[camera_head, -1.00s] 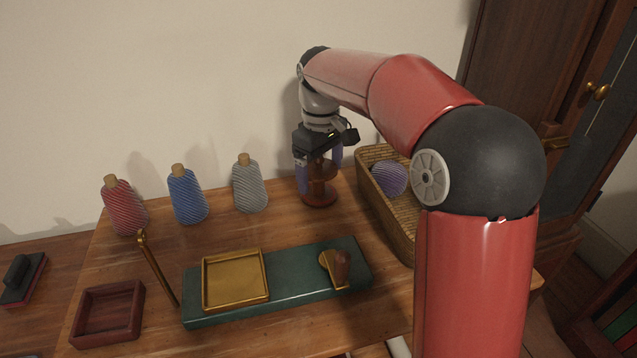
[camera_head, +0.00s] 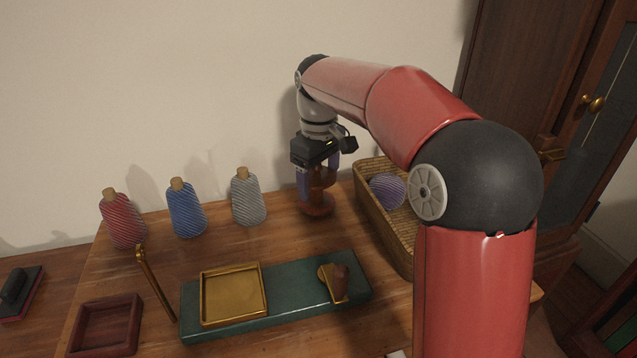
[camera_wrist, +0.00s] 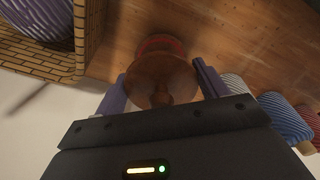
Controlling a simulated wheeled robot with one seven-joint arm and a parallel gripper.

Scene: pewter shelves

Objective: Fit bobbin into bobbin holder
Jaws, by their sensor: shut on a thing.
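My gripper (camera_head: 318,184) points down at the back of the table, left of the basket. It is shut on a brown turned wooden piece (camera_head: 317,207), apparently the bobbin, which looks upright with its wide base at the table. In the wrist view my gripper (camera_wrist: 160,70) has a purple finger on each side of this piece (camera_wrist: 161,72); a knob faces me, with a wide disc and a reddish band beyond. Its underside is hidden. A teal board (camera_head: 290,300) carries a square brass tray (camera_head: 233,319) and a brass plate with a wooden knob (camera_head: 341,279). I cannot tell which is the bobbin holder.
A wicker basket (camera_head: 399,244) with a purple yarn ball (camera_head: 387,191) stands at right. Red (camera_head: 122,222), blue (camera_head: 186,209) and grey (camera_head: 248,198) yarn cones line the back. A thin brass rod (camera_head: 159,290) and a dark red tray (camera_head: 105,327) are at front left.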

